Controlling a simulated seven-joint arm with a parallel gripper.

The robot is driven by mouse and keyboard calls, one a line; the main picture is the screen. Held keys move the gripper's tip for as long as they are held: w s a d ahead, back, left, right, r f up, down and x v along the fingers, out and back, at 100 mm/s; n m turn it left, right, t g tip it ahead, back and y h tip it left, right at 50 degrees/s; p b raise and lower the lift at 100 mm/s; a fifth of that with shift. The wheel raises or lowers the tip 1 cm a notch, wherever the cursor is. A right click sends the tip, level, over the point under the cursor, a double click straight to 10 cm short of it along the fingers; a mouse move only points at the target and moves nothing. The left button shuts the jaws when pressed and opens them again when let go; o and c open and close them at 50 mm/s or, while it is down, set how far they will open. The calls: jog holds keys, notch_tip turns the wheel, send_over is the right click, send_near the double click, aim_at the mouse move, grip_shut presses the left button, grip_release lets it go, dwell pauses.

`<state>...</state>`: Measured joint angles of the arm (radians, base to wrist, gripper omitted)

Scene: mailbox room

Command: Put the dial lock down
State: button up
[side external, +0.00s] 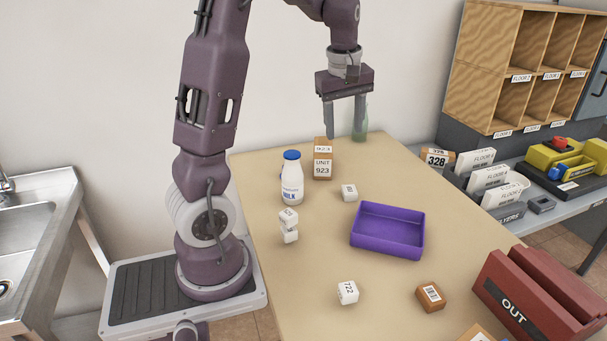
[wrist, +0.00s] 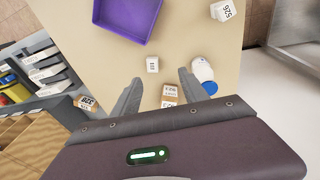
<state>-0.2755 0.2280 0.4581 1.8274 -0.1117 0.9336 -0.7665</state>
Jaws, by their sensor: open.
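I cannot make out a dial lock in either view. My gripper (side external: 345,130) is open over the far end of the table (side external: 300,275), with nothing seen between its fingers. The wrist view also shows the spread fingers (wrist: 160,78). Below the gripper are a brown box marked "UNIT 923" (side external: 323,168) and a white milk bottle with a blue cap (side external: 292,180). The box (wrist: 170,91) and bottle (wrist: 203,70) also show in the wrist view. A greenish bottle (side external: 362,120) stands behind one finger, partly hidden.
A purple tray (side external: 357,236) looks empty. A small white cube (side external: 349,193), stacked white blocks (side external: 289,225), a "722" cube (side external: 348,292) and a brown labelled box (side external: 431,296) surround it. A red "OUT" box (side external: 530,300) stands at the right edge. Wooden pigeonholes (side external: 490,60) are behind.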

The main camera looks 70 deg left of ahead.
jog(key=s+d+r+m+t, duration=0.25)
jog(key=d+r+m, duration=0.2)
jog(key=d, duration=0.55)
jog(key=s+d+f+m+t+h, duration=0.1)
jog(key=s+d+m, duration=1.2)
jog(key=s+d, duration=0.1)
jog(key=shift+s+t, duration=0.35)
jog(key=shift+s, duration=0.2)
jog(key=shift+f, duration=0.1)
